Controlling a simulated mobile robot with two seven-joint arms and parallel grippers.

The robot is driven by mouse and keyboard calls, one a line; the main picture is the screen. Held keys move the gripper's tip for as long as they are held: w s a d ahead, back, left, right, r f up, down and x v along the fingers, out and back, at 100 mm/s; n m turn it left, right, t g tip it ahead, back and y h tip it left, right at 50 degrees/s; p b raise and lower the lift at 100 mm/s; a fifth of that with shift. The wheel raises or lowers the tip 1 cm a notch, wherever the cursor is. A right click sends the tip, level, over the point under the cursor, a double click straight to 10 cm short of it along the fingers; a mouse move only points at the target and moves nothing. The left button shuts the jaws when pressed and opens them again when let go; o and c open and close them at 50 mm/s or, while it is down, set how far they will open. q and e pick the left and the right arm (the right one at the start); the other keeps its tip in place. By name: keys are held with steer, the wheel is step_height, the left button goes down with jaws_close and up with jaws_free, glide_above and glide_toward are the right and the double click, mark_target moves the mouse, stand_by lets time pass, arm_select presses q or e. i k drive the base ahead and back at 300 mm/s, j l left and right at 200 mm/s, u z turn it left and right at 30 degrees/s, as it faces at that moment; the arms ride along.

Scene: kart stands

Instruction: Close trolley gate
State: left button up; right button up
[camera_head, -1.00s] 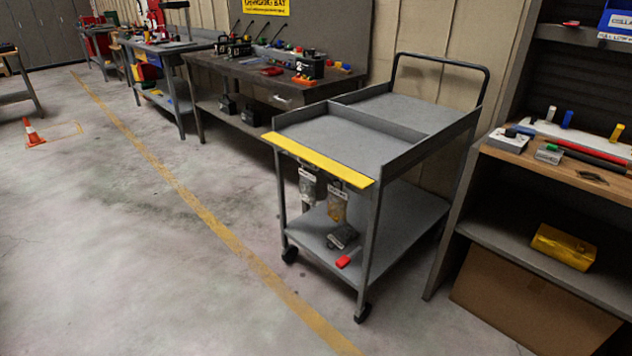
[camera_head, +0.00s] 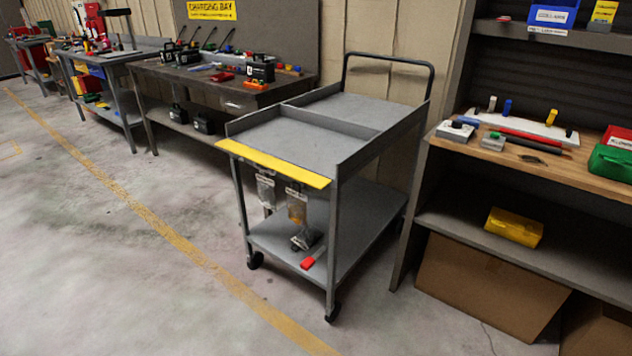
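A grey two-level trolley (camera_head: 312,129) stands in the middle of the view, with a black push handle at its far end. A yellow strip, which looks like the gate (camera_head: 272,163), runs along the near edge of its top tray. The strip looks lowered, lying roughly flat and sticking outward from the open near end of the tray. Two hanging packets (camera_head: 297,207) and a red-handled tool (camera_head: 310,258) show below it, over or on the lower shelf. The top tray is empty, with a divider across it. Neither of my grippers is in view.
A wooden workbench with shelves (camera_head: 567,168) stands close on the right, with a yellow box (camera_head: 514,227) and a cardboard box (camera_head: 488,287) below. A dark charging bench (camera_head: 215,90) stands behind left. The floor in front and left is clear, crossed by a yellow line (camera_head: 165,228).

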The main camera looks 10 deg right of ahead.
mark_target(314, 180)
steer(key=i+l, duration=0.2)
steer(key=i+l+u, duration=0.1)
steer(key=l, duration=0.3)
steer(key=i+l+u, duration=0.1)
steer(key=i+l, duration=0.35)
steer(key=l, duration=0.25)
